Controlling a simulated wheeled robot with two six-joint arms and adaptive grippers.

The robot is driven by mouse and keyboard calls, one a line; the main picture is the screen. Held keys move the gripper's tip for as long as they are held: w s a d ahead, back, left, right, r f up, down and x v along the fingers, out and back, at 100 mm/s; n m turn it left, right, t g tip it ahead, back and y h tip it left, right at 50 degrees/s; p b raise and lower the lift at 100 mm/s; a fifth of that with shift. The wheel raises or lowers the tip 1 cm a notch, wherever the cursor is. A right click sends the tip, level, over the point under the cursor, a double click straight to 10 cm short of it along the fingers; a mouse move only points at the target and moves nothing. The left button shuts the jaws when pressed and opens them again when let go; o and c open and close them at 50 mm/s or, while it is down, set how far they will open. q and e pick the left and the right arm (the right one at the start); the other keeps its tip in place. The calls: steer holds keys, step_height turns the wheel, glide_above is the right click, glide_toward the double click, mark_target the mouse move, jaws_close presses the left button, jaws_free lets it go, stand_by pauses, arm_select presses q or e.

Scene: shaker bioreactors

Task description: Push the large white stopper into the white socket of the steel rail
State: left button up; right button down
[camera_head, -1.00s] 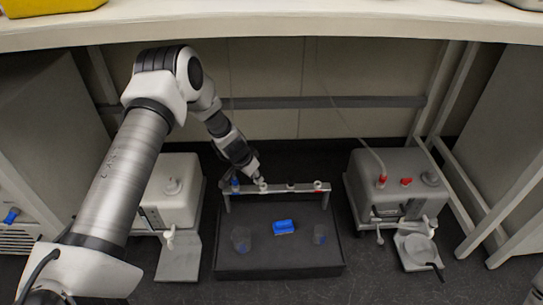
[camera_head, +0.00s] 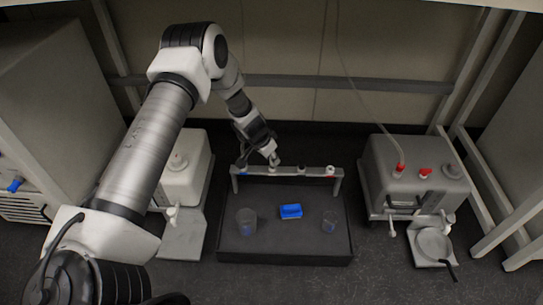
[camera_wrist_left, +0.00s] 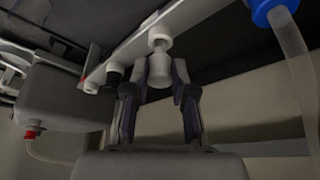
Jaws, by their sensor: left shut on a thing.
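The steel rail (camera_head: 316,171) stands on two legs at the back of a dark platform. It also crosses the wrist view diagonally (camera_wrist_left: 125,52). My left gripper (camera_head: 274,160) is above the left half of the rail, its arm coming in from the left. In the wrist view the left gripper (camera_wrist_left: 160,72) is shut on the large white stopper (camera_wrist_left: 159,66), one finger on each side. The stopper lines up with the white socket (camera_wrist_left: 160,37) of the rail, its narrow end at or very near the socket mouth; I cannot tell how deep it sits. My right gripper is out of view.
A blue block (camera_head: 291,211) and two clear vessels (camera_head: 246,221) (camera_head: 329,222) are on the platform (camera_head: 285,246). Grey-white machines stand left (camera_head: 185,180) and right (camera_head: 415,175). A blue-capped tube (camera_wrist_left: 285,40) is near the rail in the wrist view.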

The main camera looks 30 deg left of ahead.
arm_select(q)
steer(key=shift+s+r, duration=0.1)
steer(key=shift+r, duration=0.05)
stand_by(0.7)
steer(key=shift+f+b, duration=1.15)
steer(key=shift+b, duration=0.55)
stand_by(0.7)
steer(key=o, duration=1)
steer(key=v, duration=0.7)
steer(key=shift+s+r, duration=0.1)
steer(key=shift+r, duration=0.15)
